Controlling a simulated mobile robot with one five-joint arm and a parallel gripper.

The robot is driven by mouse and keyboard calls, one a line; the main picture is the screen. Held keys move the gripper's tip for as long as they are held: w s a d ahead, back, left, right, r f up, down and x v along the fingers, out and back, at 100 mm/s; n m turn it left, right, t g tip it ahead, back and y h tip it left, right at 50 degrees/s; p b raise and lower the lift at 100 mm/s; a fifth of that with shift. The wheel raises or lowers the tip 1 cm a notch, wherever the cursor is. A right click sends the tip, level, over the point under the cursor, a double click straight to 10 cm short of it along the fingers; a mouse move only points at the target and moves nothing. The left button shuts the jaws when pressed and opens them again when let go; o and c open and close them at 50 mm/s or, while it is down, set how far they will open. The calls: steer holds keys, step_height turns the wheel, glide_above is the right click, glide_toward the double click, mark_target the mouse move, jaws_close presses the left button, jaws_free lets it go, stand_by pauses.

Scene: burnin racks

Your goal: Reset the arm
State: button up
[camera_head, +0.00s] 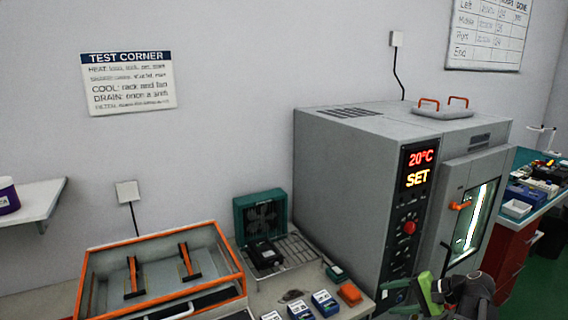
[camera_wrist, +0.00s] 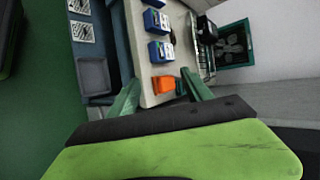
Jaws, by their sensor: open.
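My gripper (camera_wrist: 161,75) shows in the wrist view with its two green fingers spread apart and nothing held between them. Its green and black body fills the bottom of that view. In the head view my folded arm, with its green and dark parts, is at the lower right in front of the oven (camera_head: 345,180); the fingertips are hard to make out there. An orange block (camera_wrist: 163,84) lies on the bench beyond the fingers, seen between them; it also shows in the head view (camera_head: 349,294).
The oven reads 20°C and SET, and its door looks closed. Blue-and-white boxes (camera_head: 325,303), a fan unit (camera_head: 261,222) and an orange-rimmed tank (camera_head: 161,241) stand on the bench. A teal-topped table (camera_head: 533,190) is at right. Green floor (camera_wrist: 55,85) is open in the wrist view.

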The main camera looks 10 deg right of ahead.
steer(key=a+f+n+g+h, duration=0.2)
steer(key=a+f+n, duration=0.1)
steer(key=a, duration=0.7)
steer(key=w+a+f+n+g+h, duration=0.1)
steer(key=a+f+n+g+h, duration=0.2)
steer(key=a, duration=0.8)
steer(key=w+a+f+n+g+h, duration=0.1)
steer(key=a+f+n+g+h, duration=0.1)
steer(key=a+n, duration=0.4)
steer(key=a+f+g, duration=0.1)
steer(key=a+f, duration=0.1)
steer(key=a, duration=0.2)
steer(key=shift+w+a+h, duration=0.2)
steer(key=shift+a+h, duration=0.1)
steer(key=shift+f, duration=0.1)
